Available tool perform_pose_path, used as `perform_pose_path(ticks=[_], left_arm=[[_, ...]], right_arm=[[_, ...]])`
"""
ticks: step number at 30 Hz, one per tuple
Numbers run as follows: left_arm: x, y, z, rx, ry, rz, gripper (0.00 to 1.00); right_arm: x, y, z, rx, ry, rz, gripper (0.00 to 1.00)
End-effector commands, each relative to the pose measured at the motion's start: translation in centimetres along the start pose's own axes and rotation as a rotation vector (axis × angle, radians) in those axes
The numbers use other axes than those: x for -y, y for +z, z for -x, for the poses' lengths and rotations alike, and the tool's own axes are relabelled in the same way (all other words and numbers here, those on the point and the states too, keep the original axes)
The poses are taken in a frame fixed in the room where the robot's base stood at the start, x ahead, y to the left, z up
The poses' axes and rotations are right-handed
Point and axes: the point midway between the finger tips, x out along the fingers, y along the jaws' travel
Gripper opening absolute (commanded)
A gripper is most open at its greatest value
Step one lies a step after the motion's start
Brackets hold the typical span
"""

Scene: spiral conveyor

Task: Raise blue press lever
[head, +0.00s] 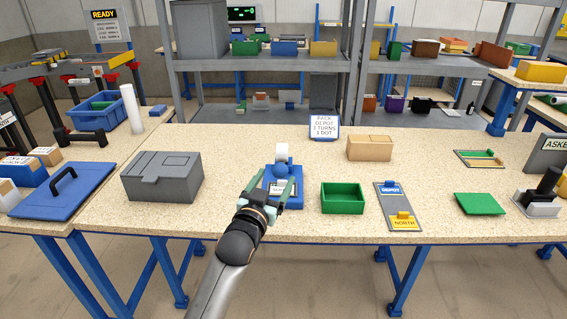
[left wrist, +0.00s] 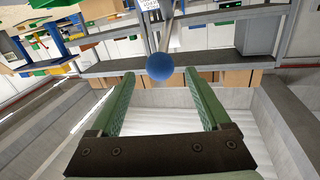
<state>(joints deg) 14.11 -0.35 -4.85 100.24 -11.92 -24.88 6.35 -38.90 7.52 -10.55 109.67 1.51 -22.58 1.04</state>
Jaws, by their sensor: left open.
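The blue press (head: 297,200) stands on the table, with a white cylindrical part (head: 282,152) at its top. Its lever has a round blue knob (head: 280,170). In the left wrist view the blue knob (left wrist: 160,66) sits on the end of a grey rod. My left gripper (head: 274,179) reaches over the press with its green fingers apart. In the left wrist view the gripper (left wrist: 159,78) is open and empty, and the knob appears just beyond and between the fingertips. Whether a finger touches it cannot be told. The gripper partly hides the press. My right gripper is not in view.
A grey box (head: 162,177) stands left of the press. A green open bin (head: 342,198) is close on its right, then a grey panel (head: 398,210). A cardboard box (head: 369,148) and a sign (head: 324,126) stand behind. Bare table lies between the grey box and press.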

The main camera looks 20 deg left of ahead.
Motion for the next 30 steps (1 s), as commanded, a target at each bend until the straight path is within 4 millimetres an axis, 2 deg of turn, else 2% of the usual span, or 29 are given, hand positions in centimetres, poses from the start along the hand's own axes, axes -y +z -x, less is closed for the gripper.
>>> perform_pose_path(ticks=[6,15,21,29,30], left_arm=[[0.0,-0.1,-3.6,-0.001,0.0,0.0,0.81],[0.0,0.0,-7.0,0.0,0.0,0.001,0.81],[0.0,0.0,-7.7,-0.001,0.0,0.001,0.81],[0.0,0.0,-7.8,0.0,0.0,0.001,0.81],[0.0,0.0,-7.8,0.0,0.0,0.0,0.77]], right_arm=[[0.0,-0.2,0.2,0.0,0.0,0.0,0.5],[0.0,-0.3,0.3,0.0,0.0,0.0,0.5],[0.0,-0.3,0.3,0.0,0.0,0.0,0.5],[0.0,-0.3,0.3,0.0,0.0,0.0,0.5],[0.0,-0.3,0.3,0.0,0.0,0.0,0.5]])
